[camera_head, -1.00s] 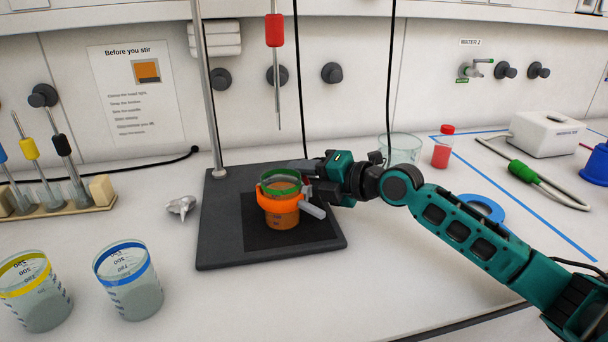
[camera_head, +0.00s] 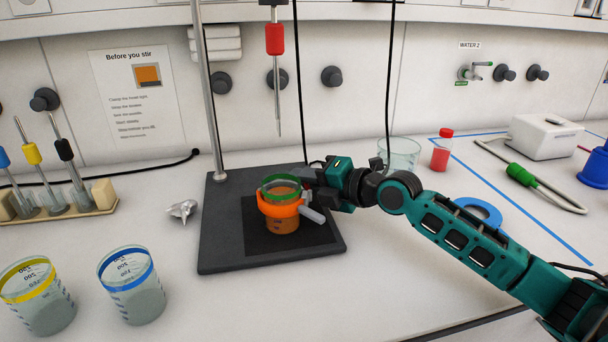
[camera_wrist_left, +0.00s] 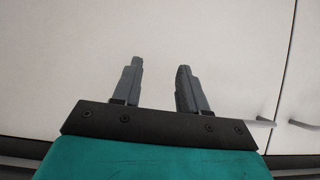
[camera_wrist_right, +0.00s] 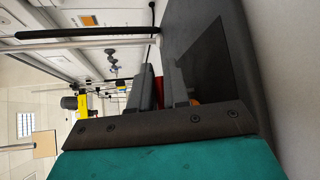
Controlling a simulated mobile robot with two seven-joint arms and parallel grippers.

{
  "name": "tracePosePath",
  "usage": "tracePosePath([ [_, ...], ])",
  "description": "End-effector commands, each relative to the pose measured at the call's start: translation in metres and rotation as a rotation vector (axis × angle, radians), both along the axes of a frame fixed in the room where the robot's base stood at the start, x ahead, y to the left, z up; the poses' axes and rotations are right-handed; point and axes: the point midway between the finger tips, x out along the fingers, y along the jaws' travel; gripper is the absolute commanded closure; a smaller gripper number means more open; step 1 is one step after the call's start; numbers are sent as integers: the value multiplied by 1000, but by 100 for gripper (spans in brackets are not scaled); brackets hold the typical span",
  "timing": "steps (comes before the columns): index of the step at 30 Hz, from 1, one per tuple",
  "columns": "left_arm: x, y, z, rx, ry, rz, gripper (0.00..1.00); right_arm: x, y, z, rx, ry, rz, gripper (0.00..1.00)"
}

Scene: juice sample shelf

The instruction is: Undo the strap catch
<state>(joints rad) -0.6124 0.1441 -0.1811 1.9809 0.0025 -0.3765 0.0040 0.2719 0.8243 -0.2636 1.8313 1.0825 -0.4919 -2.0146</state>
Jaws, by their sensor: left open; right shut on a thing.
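An orange strap (camera_head: 280,206) is wrapped around a beaker (camera_head: 283,226) of orange-brown liquid on the black stand base. A green ring (camera_head: 282,181) shows at the beaker's rim. A grey bar (camera_head: 312,214) sticks out at the strap's right front. My right gripper (camera_head: 307,182) reaches in from the right and is shut at the strap's right side, on what seems to be the strap catch; the fingers mostly hide it. In the right wrist view its fingers (camera_wrist_right: 166,88) have a bit of orange beside them. My left gripper (camera_wrist_left: 157,85) is open and empty before pale panels.
A stirrer with a red grip (camera_head: 275,39) hangs above the beaker beside a metal post (camera_head: 208,90). Blue-banded (camera_head: 132,290) and yellow-banded (camera_head: 38,300) beakers stand at front left. The front middle is clear.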

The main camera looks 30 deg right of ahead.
Motion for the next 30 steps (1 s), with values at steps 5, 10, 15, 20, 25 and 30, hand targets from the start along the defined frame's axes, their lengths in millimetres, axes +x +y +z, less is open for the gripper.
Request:
tracePosePath([
  [5,-6,10,18,18,6,13,57,-2,-2,7,0,5,-71,100],
  [10,-11,14,41,22,17,19,57,-4,-6,7,5,6,-160,100],
  [15,-9,13,59,20,10,19,57,-6,-9,3,7,5,-251,100],
  [20,-9,11,63,18,8,16,57,-8,-13,1,6,3,-330,100],
  [25,-9,10,63,17,10,14,57,-10,-16,0,6,3,-399,100],
  [30,-6,10,64,16,5,13,57,-11,-19,-1,3,3,-451,100],
])
